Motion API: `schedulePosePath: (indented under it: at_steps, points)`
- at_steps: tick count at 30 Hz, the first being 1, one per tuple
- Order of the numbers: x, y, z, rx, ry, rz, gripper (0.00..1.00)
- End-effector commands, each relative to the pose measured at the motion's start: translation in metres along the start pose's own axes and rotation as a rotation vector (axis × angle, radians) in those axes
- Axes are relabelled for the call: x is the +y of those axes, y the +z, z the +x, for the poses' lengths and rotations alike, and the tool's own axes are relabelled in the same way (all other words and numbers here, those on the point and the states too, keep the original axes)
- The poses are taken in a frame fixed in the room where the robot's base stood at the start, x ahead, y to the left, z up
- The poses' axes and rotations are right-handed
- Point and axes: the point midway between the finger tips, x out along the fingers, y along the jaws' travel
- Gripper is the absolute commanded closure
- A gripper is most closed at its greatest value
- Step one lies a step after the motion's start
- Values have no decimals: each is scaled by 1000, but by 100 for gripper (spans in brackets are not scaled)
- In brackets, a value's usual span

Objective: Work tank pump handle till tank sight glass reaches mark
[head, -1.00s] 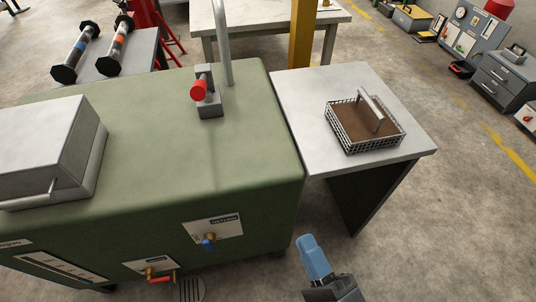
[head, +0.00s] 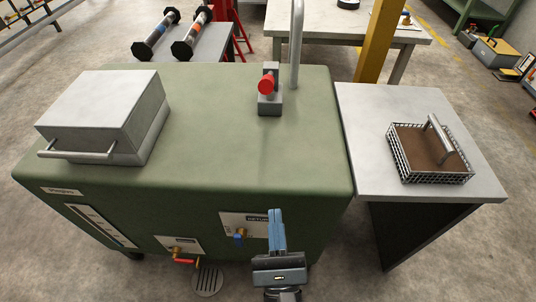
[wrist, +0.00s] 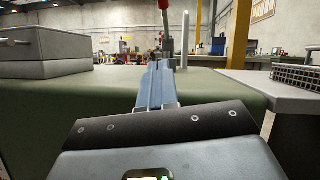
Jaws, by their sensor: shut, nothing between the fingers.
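The green tank (head: 215,150) stands before me. The pump on its top has a grey block (head: 270,104) and a handle with a red grip (head: 267,83). The handle also stands up beyond my fingers in the wrist view (wrist: 164,14). A long framed strip (head: 100,226) on the tank's front at left looks like the sight glass. Its level and mark are too small to read. My gripper (head: 275,213), with blue fingers, is shut and empty. It is in front of the tank's right part, apart from the handle, and it also shows in the wrist view (wrist: 160,64).
A grey lidded box (head: 105,118) sits on the tank's left, and a bent pipe (head: 296,45) rises behind the pump. A side table (head: 365,110) at right holds a wire basket (head: 430,155). Valves (head: 186,262) stick out of the tank's front. A yellow post (head: 377,40) stands behind.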

Motion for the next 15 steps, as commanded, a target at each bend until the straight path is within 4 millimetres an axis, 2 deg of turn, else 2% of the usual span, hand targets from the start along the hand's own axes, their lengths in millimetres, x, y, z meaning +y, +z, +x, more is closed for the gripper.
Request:
schedulePosePath:
  at_steps: [4,7,15]
  points:
    - [0,1,5,-1,-1,-1,100]
    - [-1,2,17,-1,-2,-2,100]
    - [0,3,68,-2,-2,-1,100]
